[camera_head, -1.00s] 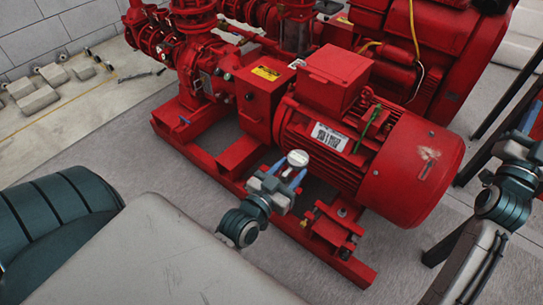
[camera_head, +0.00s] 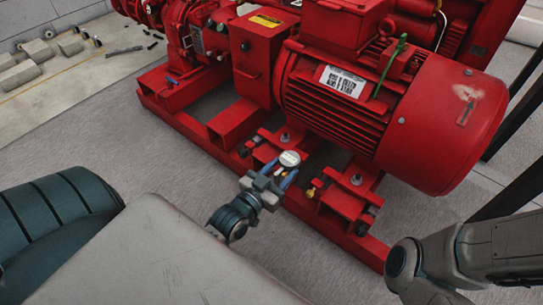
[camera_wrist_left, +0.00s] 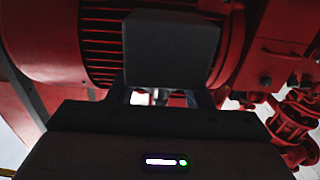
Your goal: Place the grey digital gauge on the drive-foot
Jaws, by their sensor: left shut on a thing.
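The grey digital gauge (camera_head: 289,158) has a round pale face turned up. My left gripper (camera_head: 281,174) is shut on it, with a blue finger on either side. In the head view it overlaps the near side of the red base frame, between two motor feet: the left foot (camera_head: 286,138) and the right foot (camera_head: 347,194). I cannot tell which is the drive-foot, nor whether the gauge touches anything. In the left wrist view a dark block (camera_wrist_left: 170,48) hides most of the space ahead of the fingers. My right gripper is out of view.
The red motor (camera_head: 375,105) overhangs the feet. Red rails of the base frame (camera_head: 185,120) run along its near side. A small yellow-tipped fitting (camera_head: 311,192) sits left of the right foot. Grey floor (camera_head: 90,130) is clear at left; grey blocks lie at the far left.

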